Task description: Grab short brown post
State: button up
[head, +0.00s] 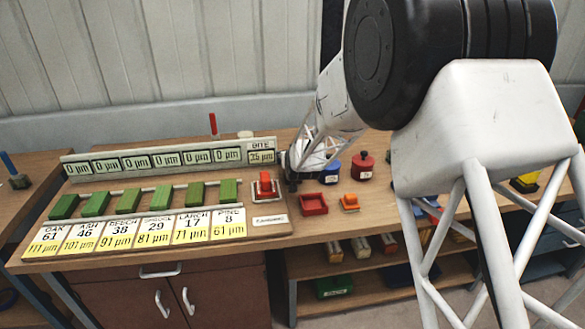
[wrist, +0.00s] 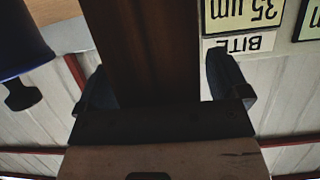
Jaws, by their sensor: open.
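A dark brown post (wrist: 150,45) fills the middle of the wrist view, running from the top edge down towards my gripper (wrist: 166,88). One dark finger shows on each side of it. The fingers are apart; I cannot tell whether either touches the post, nor how deep it sits between them. In the head view my gripper (head: 293,178) is low over the bench, just right of the "BITE" display (head: 261,152). The post cannot be made out there, with my gripper and arm over that spot.
A blue jar (head: 330,171) stands close right of my gripper, with a red jar (head: 363,166) beyond. A red tray (head: 313,204) and an orange block (head: 350,202) lie in front. Green blocks (head: 145,199) line the panel at left. My arm hides the bench's right part.

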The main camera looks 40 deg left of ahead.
dwell(0.6)
jog(key=c, duration=1.5)
jog(key=shift+r, duration=0.1)
jog(key=shift+w+a+r, duration=0.1)
jog(key=shift+r, duration=1.65)
jog(key=s+d+r, duration=0.1)
jog(key=s+d, duration=1)
jog(key=shift+s+d+r, duration=0.15)
jog(key=shift+d+r, duration=0.05)
jog(key=shift+d, duration=0.05)
